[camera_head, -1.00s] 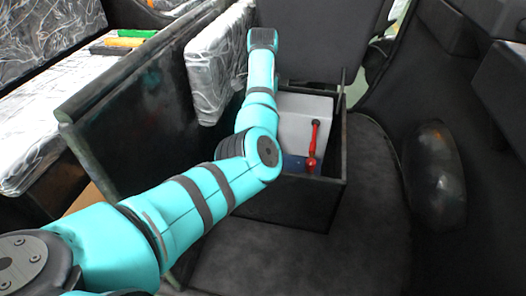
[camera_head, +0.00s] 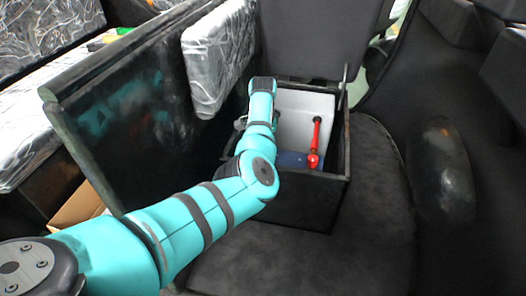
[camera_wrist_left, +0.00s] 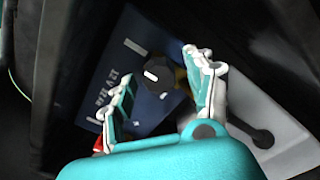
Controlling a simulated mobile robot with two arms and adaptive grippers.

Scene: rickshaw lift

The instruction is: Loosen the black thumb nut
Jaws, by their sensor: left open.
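The black thumb nut (camera_wrist_left: 158,70) shows in the left wrist view as a round dark knob over a blue surface with white markings (camera_wrist_left: 130,75). A brass-coloured part (camera_wrist_left: 181,76) sits beside it. My left gripper (camera_wrist_left: 161,72) is open, its two fingers apart on either side of the nut in the picture; I see no clear contact. In the head view my turquoise left arm reaches into the black open box, and its fingers are hidden there. The nut is not visible in that view. My right gripper is in neither view.
The black box (camera_head: 290,205) holds a white container (camera_head: 305,118), a red-handled part (camera_head: 316,140) and a blue part (camera_head: 292,159). A dark panel (camera_head: 130,130) stands left of the box. A plastic-wrapped cushion (camera_head: 217,60) is behind my arm.

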